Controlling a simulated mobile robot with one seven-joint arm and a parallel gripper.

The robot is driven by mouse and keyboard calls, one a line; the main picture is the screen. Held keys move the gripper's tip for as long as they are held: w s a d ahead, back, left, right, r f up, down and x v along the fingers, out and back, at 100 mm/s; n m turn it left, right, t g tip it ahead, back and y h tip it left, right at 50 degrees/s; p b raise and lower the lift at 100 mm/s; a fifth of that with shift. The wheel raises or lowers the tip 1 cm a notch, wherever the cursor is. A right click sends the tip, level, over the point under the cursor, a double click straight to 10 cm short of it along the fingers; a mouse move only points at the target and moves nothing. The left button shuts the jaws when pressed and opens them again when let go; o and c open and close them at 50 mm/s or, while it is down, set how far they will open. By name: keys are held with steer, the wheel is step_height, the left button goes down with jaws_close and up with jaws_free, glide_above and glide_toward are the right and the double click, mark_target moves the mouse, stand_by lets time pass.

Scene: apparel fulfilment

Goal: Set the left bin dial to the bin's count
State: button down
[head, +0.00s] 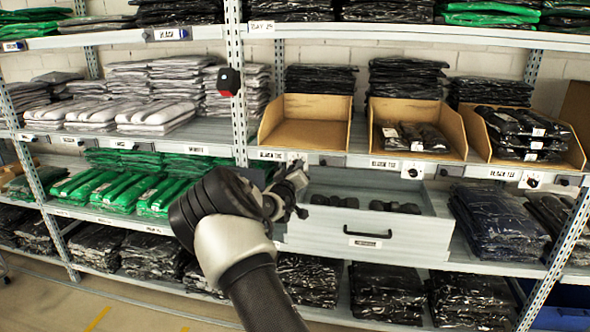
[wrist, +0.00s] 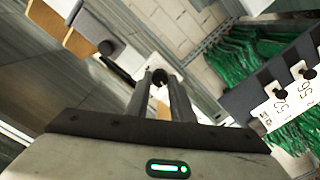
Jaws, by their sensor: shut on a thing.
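The left bin (head: 305,137) is an open cardboard bin on the middle shelf; its visible floor is bare. Its dial is on the shelf rail below, mostly hidden behind my gripper (head: 298,172) in the head view. In the wrist view my gripper (wrist: 163,88) is shut, its two fingers around a small dark dial knob (wrist: 159,76). The number at this dial is not readable.
The middle bin (head: 457,128) holds several black packets; the right bin (head: 580,150) holds a stack. Their dials sit on the same rail. An open grey drawer (head: 420,243) juts out below my gripper.

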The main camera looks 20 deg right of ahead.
steer(key=c, duration=1.5)
jaws_free()
steer(key=shift+c, duration=0.2)
steer(key=shift+s+a, duration=0.1)
steer(key=p+v, duration=0.2)
steer(key=v, duration=1.5)
steer(key=shift+p, duration=0.35)
steer(key=shift+s, duration=0.1)
